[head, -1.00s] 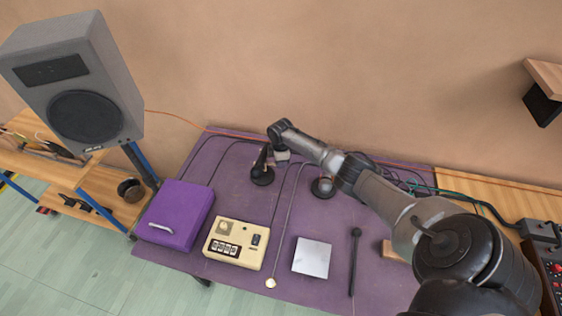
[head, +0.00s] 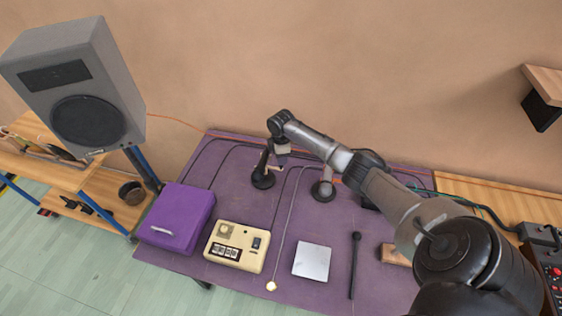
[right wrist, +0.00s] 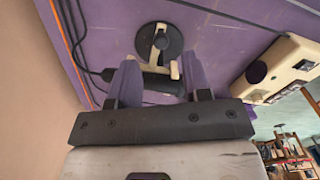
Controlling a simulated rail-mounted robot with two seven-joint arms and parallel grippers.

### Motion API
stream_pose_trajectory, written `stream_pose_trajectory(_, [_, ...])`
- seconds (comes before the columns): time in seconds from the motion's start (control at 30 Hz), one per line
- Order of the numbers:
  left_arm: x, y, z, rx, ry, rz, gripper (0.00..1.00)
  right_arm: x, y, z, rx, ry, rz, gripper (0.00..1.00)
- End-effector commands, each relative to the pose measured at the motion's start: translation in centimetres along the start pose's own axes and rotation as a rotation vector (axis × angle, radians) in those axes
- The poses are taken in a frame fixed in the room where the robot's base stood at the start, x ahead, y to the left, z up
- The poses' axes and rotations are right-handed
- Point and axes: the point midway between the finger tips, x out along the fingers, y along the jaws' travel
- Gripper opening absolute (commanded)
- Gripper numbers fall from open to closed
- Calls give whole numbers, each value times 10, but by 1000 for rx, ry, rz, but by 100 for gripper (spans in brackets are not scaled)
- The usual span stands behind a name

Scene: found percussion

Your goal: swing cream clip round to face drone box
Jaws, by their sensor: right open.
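A black stand with a round base (head: 263,181) stands on the purple table. The cream clip (head: 277,168) shows as a small pale piece at its top right. In the right wrist view the cream clip (right wrist: 155,57) lies over the black base, with a short black cylinder (right wrist: 160,82) across it. My right gripper (head: 283,150) is above and just right of the stand. Its purple fingers are open and spread either side of the clip in the right wrist view, apparently not gripping it. The cream box with dials (head: 226,251), likely the drone box, sits in front. My left gripper is out of view.
A purple case (head: 176,218) sits left of the cream box. A second round-based stand (head: 324,190) is close on the right, partly behind my arm. A silver plate (head: 312,261), a black stick (head: 355,265) and cables lie on the table. A speaker (head: 85,90) stands left.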

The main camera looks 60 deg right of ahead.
Motion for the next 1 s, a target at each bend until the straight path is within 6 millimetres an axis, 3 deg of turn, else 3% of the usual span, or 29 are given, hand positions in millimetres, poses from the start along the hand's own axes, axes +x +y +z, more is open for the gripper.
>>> stream_pose_trajectory(0.1, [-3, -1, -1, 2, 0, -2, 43, -26, 1, 0, -1, 0, 3, 44])
stream_pose_trajectory(0.4, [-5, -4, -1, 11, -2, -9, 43, -67, 0, 0, -1, -1, 1, 44])
stream_pose_trajectory(0.63, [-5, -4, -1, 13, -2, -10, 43, -79, 0, 0, -1, 0, -1, 44])
stream_pose_trajectory(1.0, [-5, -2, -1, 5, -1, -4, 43, -80, 0, 0, 0, 0, -1, 44])
